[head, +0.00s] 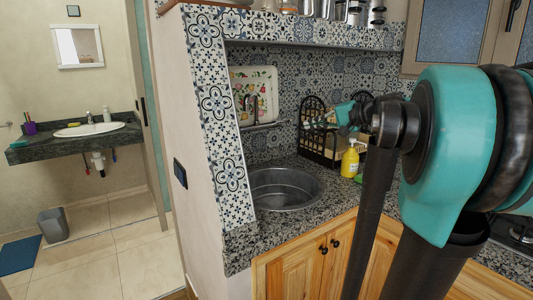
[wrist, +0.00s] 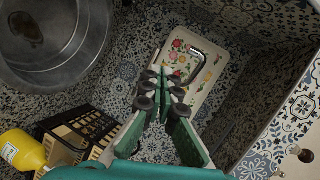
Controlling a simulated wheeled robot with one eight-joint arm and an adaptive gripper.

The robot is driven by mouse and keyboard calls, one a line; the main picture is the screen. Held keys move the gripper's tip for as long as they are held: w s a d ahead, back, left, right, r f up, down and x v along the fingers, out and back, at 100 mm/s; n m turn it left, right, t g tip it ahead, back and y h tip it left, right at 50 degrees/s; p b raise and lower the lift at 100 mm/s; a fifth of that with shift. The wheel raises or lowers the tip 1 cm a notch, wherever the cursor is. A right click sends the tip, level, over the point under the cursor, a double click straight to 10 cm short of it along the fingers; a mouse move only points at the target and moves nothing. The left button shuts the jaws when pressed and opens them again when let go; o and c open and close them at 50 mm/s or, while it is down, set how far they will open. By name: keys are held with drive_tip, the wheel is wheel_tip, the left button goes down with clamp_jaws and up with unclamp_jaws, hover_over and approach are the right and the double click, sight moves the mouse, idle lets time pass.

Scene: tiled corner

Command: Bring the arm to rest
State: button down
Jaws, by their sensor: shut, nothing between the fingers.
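My gripper (wrist: 164,78) is in the middle of the wrist view, its green-padded fingers shut together with nothing between them. In the head view, my large teal and black arm fills the right side, and its far end is over the counter beside the dish rack. In the wrist view a flowered tray (wrist: 190,70) lies beyond the fingertips, apart from them as far as I can tell. The same tray (head: 262,88) leans on the tiled wall behind the sink in the head view.
The round sink (head: 283,188) is set in the granite counter (head: 240,245). A black dish rack (head: 318,150) and a yellow bottle (head: 350,162) stand right of it. A tiled pillar (head: 215,110) and overhead shelf (head: 300,43) border the niche. Tiled floor (head: 100,260) lies open at left.

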drive_tip(key=s+f+n+g+h, duration=0.1)
drive_tip(key=s+f+h, duration=0.2)
drive_tip(key=s+f, duration=0.55)
drive_tip(key=s+f+n+g+h, duration=0.2)
drive_tip(key=s+f, duration=0.2)
drive_tip(key=f, duration=1)
drive_tip(key=s+f+n+g+h, duration=0.1)
drive_tip(key=s+f+h, duration=0.2)
drive_tip(key=s+f, duration=0.55)
drive_tip(key=s+d+f+n+h, duration=0.1)
drive_tip(key=s+d+f+h, duration=0.2)
drive_tip(key=f, duration=0.7)
drive_tip(key=shift+s+d+n+g, duration=0.35)
drive_tip(key=shift+s+d, duration=0.25)
drive_tip(key=shift+s, duration=0.45)
